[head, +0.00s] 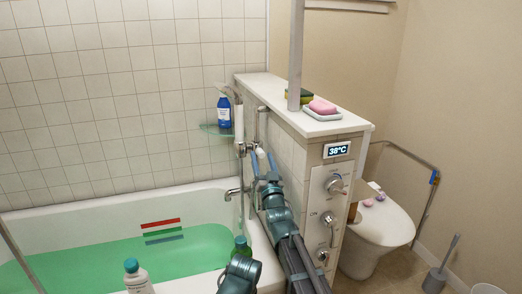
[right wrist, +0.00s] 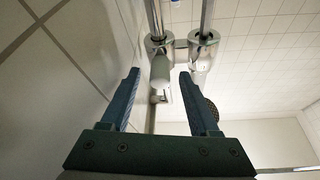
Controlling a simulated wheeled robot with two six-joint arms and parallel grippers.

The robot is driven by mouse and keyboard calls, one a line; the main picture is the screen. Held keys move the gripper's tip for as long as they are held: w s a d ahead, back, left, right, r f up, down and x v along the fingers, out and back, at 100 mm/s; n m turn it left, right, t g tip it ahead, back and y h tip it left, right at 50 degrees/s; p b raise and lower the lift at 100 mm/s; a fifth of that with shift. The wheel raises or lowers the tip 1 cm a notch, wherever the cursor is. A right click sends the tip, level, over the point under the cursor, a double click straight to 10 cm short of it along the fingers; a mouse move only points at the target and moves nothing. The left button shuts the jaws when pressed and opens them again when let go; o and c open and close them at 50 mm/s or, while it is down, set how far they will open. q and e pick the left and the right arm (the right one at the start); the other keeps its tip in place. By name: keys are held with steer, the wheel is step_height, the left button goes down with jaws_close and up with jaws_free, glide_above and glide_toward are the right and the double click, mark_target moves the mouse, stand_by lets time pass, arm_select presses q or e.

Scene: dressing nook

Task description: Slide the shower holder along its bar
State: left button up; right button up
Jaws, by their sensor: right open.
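The shower holder (head: 242,149) is a chrome clamp on the upright bar beside the tub's tiled end wall. In the right wrist view the holder (right wrist: 181,42) has two chrome rings joined by a short link, with the bar (right wrist: 153,13) through the left ring. A white knob or lever (right wrist: 160,73) points from the left ring towards me. My right gripper (head: 263,163) is open at the holder. In the right wrist view its blue fingers (right wrist: 158,84) stand on either side of the white piece, with gaps showing. My left gripper's fingers are not in view.
A white hand shower (head: 239,122) stands by a glass shelf with a blue bottle (head: 223,111). The tub (head: 200,192) holds green water. A low tiled wall with a soap dish (head: 322,113) and control panel (head: 330,195) is close to my right arm. A toilet stands beyond.

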steer(key=shift+x, duration=1.15)
jaws_close()
stand_by(0.5)
